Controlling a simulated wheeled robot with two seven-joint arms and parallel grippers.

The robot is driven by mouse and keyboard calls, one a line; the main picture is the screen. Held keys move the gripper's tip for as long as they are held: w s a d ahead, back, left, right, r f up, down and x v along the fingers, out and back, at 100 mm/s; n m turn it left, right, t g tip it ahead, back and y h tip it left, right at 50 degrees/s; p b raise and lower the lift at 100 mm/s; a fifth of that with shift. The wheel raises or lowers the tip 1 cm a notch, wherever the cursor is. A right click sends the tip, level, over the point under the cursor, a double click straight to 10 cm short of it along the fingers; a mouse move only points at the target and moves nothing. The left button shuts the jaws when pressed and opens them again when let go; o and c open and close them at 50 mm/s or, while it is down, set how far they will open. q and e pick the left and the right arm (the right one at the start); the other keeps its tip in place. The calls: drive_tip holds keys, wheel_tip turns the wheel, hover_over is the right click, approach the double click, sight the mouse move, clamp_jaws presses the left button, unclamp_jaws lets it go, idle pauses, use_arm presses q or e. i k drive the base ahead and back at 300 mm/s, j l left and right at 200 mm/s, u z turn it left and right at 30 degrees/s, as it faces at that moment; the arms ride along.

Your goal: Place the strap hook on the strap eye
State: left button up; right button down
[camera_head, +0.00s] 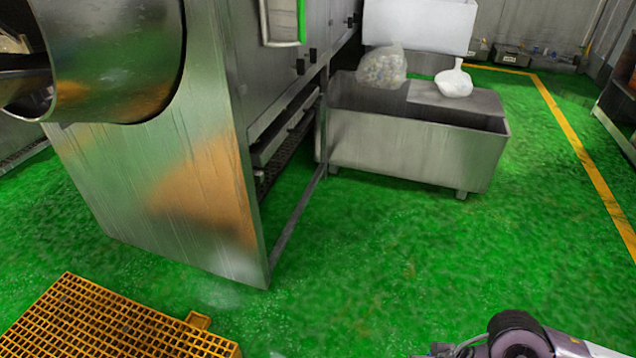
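I cannot make out a strap hook or a strap eye in the head view. Part of my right arm, with a dark round joint, shows at the bottom right edge. A small metallic piece at its left end, perhaps my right gripper (445,350), is cut off by the bottom edge, so its fingers and anything in them cannot be made out. My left gripper is out of view.
A steel machine (190,190) with a drum opening (115,60) stands at left. A yellow grating (110,325) lies front left. A steel bin (415,148) at the back bears a clear bag (382,66) and a white bag (454,80). Green floor (420,260) is clear between.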

sight(197, 324)
drive_tip(key=i+u, duration=0.15)
drive_tip(key=u, duration=0.25)
drive_tip(key=i+l+u, duration=0.1)
drive_tip(key=u, duration=0.35)
drive_tip(key=i+l+u, duration=0.15)
drive_tip(key=u, duration=0.25)
drive_tip(key=i+l+u, duration=0.2)
drive_tip(key=u, duration=0.2)
drive_tip(key=i+l+u, duration=0.1)
drive_tip(key=u, duration=0.35)
drive_tip(key=l, duration=0.1)
